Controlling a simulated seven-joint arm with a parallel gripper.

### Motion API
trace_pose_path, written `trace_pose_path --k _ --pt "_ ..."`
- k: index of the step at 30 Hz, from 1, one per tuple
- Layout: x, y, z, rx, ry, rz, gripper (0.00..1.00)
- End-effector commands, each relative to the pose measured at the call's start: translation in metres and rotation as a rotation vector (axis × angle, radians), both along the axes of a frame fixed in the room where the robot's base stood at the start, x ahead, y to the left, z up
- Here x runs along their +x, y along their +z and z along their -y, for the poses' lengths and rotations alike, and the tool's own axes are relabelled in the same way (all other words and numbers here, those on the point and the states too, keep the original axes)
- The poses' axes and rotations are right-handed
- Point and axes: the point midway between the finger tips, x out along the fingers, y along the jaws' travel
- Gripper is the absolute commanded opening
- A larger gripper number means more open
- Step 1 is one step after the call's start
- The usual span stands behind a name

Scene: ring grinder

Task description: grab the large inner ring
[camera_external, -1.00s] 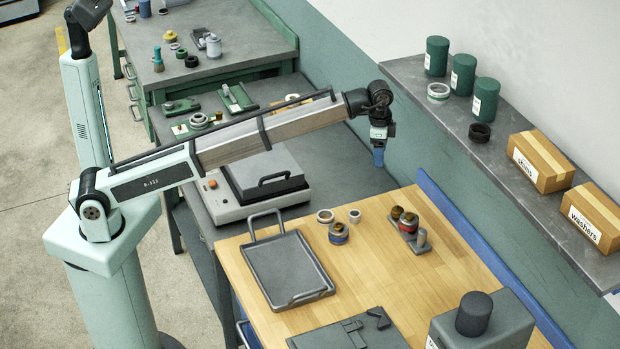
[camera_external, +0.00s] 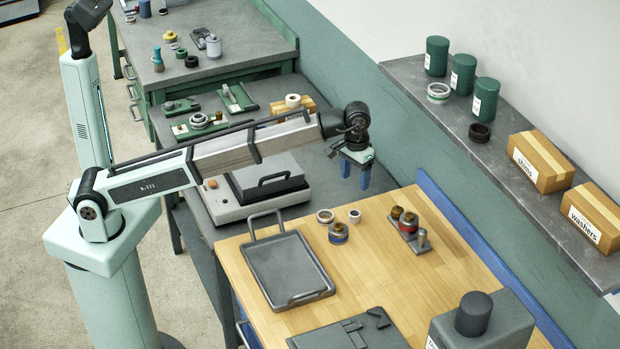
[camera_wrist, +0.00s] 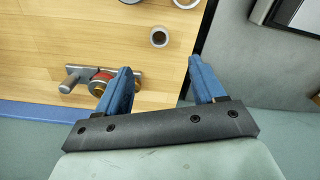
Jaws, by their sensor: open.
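A larger pale ring (camera_external: 325,216) lies flat on the wooden bench top; only its lower edge (camera_wrist: 186,3) shows at the top of the wrist view. A smaller grey ring (camera_external: 355,216) lies to its right, and it shows whole in the wrist view (camera_wrist: 159,37). I cannot tell for certain which is the large inner ring, but the pale one is larger. My gripper (camera_external: 356,178) points down, open and empty, above the grey bench behind the wooden top. Its blue fingers (camera_wrist: 160,68) are apart, touching nothing.
A stacked ring piece (camera_external: 338,234) stands just in front of the rings. A grey holder (camera_external: 411,238) with brown-topped parts and a peg is to the right. A grey handled tray (camera_external: 288,270) lies to the left. A blue edge strip (camera_external: 470,250) borders the wooden top.

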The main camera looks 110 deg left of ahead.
Motion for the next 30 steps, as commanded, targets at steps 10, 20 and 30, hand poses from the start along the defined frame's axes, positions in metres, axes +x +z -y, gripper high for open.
trace_pose_path --k 10,20,30 --pt "-0.001 -0.003 0.0 -0.003 0.266 -0.007 0.69" --pt "-0.002 -0.053 0.001 -0.004 0.271 -0.008 0.69" --pt "-0.001 -0.086 0.0 -0.004 0.27 -0.006 0.69"
